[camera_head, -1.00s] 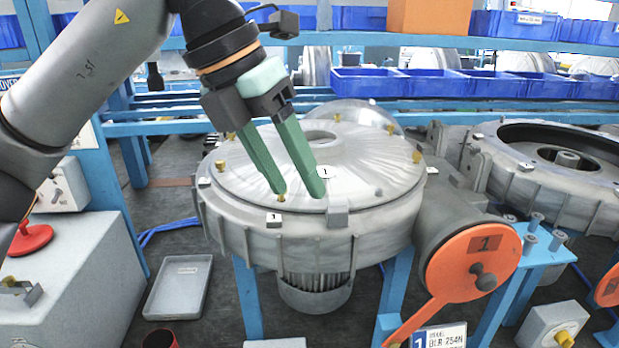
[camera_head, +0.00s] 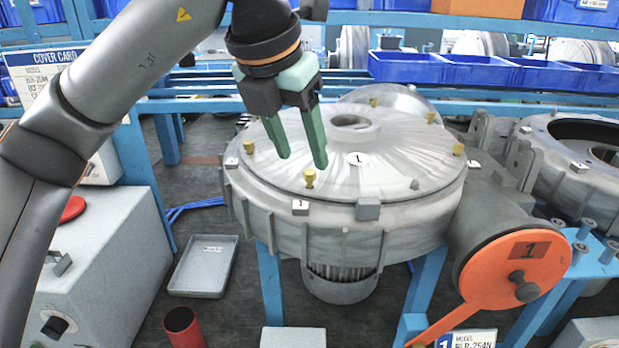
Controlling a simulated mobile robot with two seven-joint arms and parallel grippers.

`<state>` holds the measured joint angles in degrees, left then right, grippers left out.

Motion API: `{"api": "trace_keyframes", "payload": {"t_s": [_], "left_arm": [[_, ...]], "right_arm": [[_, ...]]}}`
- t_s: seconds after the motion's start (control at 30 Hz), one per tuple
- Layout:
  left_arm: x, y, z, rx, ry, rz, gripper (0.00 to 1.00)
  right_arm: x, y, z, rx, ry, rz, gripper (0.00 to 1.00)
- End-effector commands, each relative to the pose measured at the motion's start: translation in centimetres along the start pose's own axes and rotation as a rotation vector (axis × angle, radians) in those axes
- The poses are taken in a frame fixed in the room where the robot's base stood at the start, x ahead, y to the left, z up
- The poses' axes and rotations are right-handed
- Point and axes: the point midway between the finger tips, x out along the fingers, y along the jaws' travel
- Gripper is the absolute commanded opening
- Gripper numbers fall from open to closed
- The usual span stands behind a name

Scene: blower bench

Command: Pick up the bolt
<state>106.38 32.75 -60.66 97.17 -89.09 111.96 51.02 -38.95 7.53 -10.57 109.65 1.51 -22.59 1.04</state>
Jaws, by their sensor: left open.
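Several yellow bolts stand around the rim of the grey blower cover (camera_head: 405,165). The front bolt (camera_head: 309,179) stands upright on the rim beside a small white tag. My left gripper (camera_head: 302,161) has two green fingers, open and empty, pointing down over the cover. Its fingertips appear slightly above the front bolt in the picture, with the right finger nearest it; I cannot tell the exact gap. Other bolts show at the left (camera_head: 250,147), the back (camera_head: 431,117) and the right (camera_head: 458,149). My right gripper is not in view.
A grey tray (camera_head: 204,266) and a red cup (camera_head: 183,328) are at the lower left. An orange disc (camera_head: 500,262) covers the blower outlet at the right. Blue bins (camera_head: 470,70) line the rack behind. Another open housing stands at far right.

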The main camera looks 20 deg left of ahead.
Motion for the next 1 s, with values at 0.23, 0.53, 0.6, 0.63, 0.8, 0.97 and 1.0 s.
{"api": "trace_keyframes", "payload": {"t_s": [0.23, 0.53, 0.6, 0.63, 0.8, 0.97, 1.0], "left_arm": [[3.6, 0.2, 0.5, 0.001, 0.004, -0.001, 0.56], [4.5, 0.2, 0.5, 0.0, 0.0, -0.001, 0.56], [4.5, 0.2, 0.5, 0.0, 0.0, -0.001, 0.53], [4.5, 0.2, 0.5, 0.0, 0.0, -0.001, 0.49], [4.5, 0.2, 0.5, 0.001, 0.0, -0.001, 0.3], [4.5, 0.2, 0.5, 0.001, 0.0, -0.001, 0.12], [4.5, 0.2, 0.5, 0.001, 0.0, -0.001, 0.08]], "right_arm": [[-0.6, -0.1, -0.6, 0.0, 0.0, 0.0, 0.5], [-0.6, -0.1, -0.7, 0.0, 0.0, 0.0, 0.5], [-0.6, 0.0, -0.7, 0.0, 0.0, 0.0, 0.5], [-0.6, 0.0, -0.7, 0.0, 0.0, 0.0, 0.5], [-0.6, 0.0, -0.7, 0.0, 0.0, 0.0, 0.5], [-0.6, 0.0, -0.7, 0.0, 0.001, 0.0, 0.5], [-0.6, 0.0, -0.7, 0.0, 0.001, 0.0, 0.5]]}}
